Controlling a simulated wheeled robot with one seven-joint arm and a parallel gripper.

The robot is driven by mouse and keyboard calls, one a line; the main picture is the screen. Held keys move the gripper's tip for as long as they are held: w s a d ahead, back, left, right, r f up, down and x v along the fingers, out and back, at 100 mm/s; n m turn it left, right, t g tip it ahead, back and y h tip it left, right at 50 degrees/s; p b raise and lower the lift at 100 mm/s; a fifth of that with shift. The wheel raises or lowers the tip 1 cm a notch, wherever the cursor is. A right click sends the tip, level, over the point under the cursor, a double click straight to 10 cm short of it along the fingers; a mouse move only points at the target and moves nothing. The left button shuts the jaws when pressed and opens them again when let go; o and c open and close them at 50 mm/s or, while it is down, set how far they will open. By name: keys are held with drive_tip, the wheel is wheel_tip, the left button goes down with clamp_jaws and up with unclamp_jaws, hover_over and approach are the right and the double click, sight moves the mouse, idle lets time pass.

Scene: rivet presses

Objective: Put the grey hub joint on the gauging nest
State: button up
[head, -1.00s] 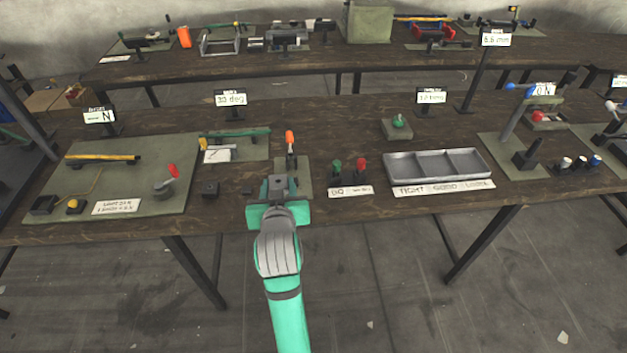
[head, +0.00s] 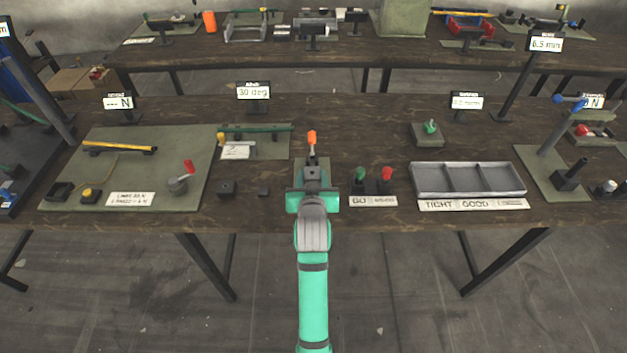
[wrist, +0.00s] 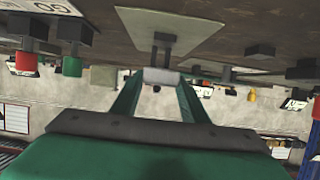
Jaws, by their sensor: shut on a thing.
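My gripper (head: 312,185) is over the front of the near bench, in front of an orange-handled lever fixture (head: 312,140) on a small green plate. In the wrist view my two green fingers (wrist: 160,82) converge on a small light-grey piece (wrist: 162,76), which fits the grey hub joint. The jaws are shut on it. In the head view my wrist and gripper hide most of the piece. The lever fixture's dark posts (wrist: 155,48) show just beyond the piece in the wrist view. I cannot tell for sure which fixture is the gauging nest.
Two small dark blocks, one larger (head: 227,189), sit to the left, near a green plate with a yellow bar (head: 120,148). Bare wood lies behind the buttons.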

drive_tip(key=f, duration=0.1)
drive_tip(key=w+f, duration=0.1)
drive_tip(key=f, duration=0.1)
drive_tip(key=shift+f, duration=0.15)
drive_tip(key=shift+s+f, duration=0.15)
drive_tip(key=shift+f, duration=0.15)
drive_tip(key=shift+f, duration=0.15)
drive_tip(key=o, duration=1.1)
drive_tip(key=shift+c, duration=0.2)
